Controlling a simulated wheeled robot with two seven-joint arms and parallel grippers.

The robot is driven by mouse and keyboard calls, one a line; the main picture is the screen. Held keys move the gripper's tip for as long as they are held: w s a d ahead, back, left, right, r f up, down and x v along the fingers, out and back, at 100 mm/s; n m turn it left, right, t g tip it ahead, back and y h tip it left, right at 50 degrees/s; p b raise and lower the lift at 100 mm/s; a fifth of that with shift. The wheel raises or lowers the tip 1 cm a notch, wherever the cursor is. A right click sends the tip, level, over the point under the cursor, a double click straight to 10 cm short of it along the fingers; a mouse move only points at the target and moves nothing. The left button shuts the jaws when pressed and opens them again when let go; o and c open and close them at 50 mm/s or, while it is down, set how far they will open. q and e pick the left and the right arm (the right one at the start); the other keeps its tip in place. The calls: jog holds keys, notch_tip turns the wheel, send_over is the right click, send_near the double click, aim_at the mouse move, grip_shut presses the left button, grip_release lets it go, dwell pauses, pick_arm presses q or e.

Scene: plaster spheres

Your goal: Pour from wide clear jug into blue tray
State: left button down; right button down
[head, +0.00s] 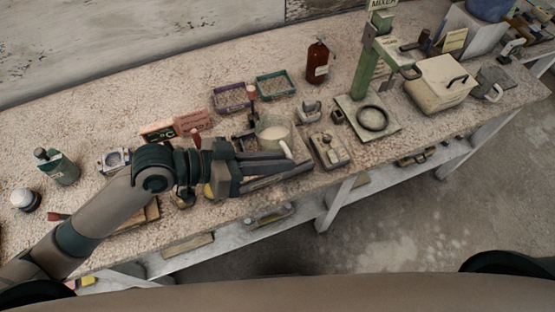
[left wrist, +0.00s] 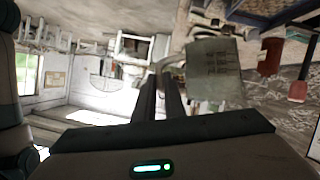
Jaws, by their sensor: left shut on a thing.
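The wide clear jug (head: 274,130) holds something pale and stands out just beyond my left gripper (head: 288,164). It looks roughly upright in the head view; whether it touches the bench I cannot tell. In the left wrist view the jug (left wrist: 216,72) shows marks on its wall, and my left gripper (left wrist: 163,92) is shut on its handle. The blue tray, bluish-purple in the head view (head: 216,103), sits on the bench behind and left of the jug, apart from it, with grainy material inside. My right gripper is not in view.
A green tray (head: 275,76) sits right of the blue tray. A brown bottle (head: 317,62), a green mixer stand (head: 364,78) and a pale box (head: 440,84) stand farther right. Small tools crowd the bench around the jug.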

pick_arm(q)
jog(key=f+b, duration=0.1)
jog(key=f+n+b, duration=0.1)
jog(key=f+b, duration=0.1)
jog(key=f+n+g+h+b, duration=0.1)
jog(key=f+b, duration=0.1)
jog(key=shift+w+a, duration=0.15)
jog(key=shift+w, duration=0.25)
jog(key=shift+r+n+g, duration=0.3)
jog(key=shift+w+a+r+n+p, duration=0.1)
jog(key=shift+w+r+n+p, duration=0.2)
jog(key=shift+r+n, duration=0.15)
dwell(1.8)
jog(key=shift+w+a+r+n+g+h, duration=0.25)
jog(key=shift+w+r+n+g+h, duration=0.35)
jog(key=shift+r, duration=0.25)
dwell(3.7)
